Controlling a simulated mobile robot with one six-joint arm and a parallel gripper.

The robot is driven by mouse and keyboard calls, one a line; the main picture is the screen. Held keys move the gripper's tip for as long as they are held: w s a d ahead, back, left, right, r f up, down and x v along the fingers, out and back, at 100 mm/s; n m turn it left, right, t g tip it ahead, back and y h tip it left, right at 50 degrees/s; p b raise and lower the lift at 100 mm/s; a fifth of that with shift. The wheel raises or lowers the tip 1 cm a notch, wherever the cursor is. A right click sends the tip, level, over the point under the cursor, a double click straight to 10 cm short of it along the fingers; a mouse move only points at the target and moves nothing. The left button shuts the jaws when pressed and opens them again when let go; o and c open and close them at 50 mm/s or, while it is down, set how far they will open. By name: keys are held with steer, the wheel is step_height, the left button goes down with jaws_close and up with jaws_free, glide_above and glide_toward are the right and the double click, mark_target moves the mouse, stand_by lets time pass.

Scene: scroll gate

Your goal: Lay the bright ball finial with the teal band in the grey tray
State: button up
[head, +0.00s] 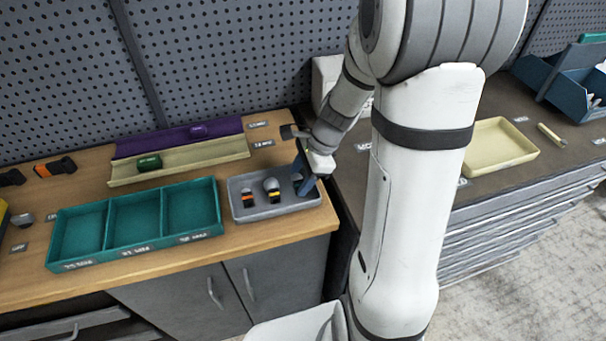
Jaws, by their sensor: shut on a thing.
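The grey tray (262,213) stands near the front edge of the wooden bench. My gripper (304,184) points down over the right end of the tray, to the right of both finials. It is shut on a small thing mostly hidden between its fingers. I cannot make out a ball or a teal band on it. Whether it touches the tray floor cannot be told.
A teal three-part tray (136,244) stands left of the grey tray. Behind are a cream channel (190,158) with a green piece and a purple channel (170,141) with a purple piece. A cream tray (493,147) and blue bins (572,85) are on the right bench.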

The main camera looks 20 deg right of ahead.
steer(key=shift+f, duration=0.25)
steer(key=o, duration=1.2)
steer(key=v, duration=0.8)
